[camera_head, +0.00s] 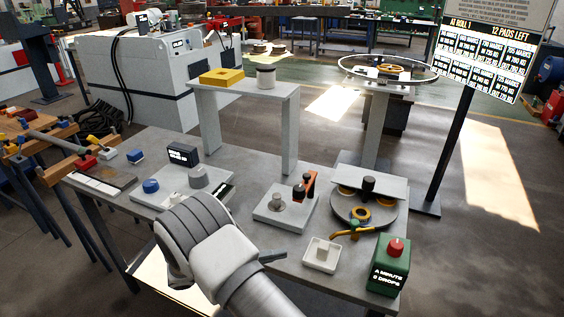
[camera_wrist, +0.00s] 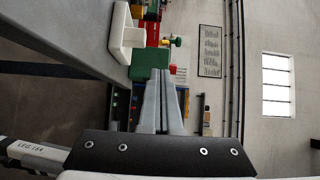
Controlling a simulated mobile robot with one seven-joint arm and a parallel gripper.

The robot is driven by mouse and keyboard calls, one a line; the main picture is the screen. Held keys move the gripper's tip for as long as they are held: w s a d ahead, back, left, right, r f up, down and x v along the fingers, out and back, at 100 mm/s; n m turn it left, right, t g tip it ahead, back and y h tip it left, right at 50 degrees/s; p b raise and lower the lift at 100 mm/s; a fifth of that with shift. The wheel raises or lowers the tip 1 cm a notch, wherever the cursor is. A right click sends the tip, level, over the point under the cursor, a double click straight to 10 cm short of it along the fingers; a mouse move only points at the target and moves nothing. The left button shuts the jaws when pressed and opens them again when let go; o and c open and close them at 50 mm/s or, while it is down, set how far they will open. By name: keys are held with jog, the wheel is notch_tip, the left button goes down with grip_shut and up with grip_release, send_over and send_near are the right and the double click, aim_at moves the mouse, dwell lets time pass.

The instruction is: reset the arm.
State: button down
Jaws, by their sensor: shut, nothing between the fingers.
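My arm rises from the bottom of the head view, its thick grey-white wrist joint over the front edge of the grey workbench (camera_head: 130,205). A thin grey tip of my gripper (camera_head: 283,254) shows to the right of the forearm, above or beside the bench front; the rest of it is hidden behind the arm. In the wrist view my gripper (camera_wrist: 160,72) has its two grey fingers together and empty. The wrist picture looks sideways across the room, with a green block shape (camera_wrist: 142,72) beyond the fingertips.
On the bench stand a white raised shelf (camera_head: 245,92), a small white tray (camera_head: 321,255), a green box with a red knob (camera_head: 389,266), a round dark turntable (camera_head: 363,210) and a blue knob (camera_head: 151,186). A sign board (camera_head: 484,62) stands right on a post. Floor at right is clear.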

jog(key=s+d+r+m+g+y, duration=0.35)
jog(key=d+r+m, duration=0.25)
jog(key=r+m, duration=0.25)
jog(key=s+d+r+m+g+y, duration=0.25)
jog(key=d+r+m+y, duration=0.25)
jog(key=d+r+m, duration=0.3)
jog(key=s+d+r+m+t+y, duration=0.1)
jog(key=s+r+m+t+y, duration=0.2)
jog(key=s+m, duration=0.3)
jog(key=s+d+r+m+t+y, duration=0.1)
jog(key=s+r+m+t+y, duration=0.2)
jog(key=m, duration=1.3)
jog(key=s+r+y, duration=0.2)
jog(key=s+y, duration=0.1)
jog(key=s, duration=0.1)
jog(key=shift+s+d+r+m+t, duration=0.15)
jog(key=shift+d+m+t, duration=0.15)
jog(key=shift+d+m, duration=0.1)
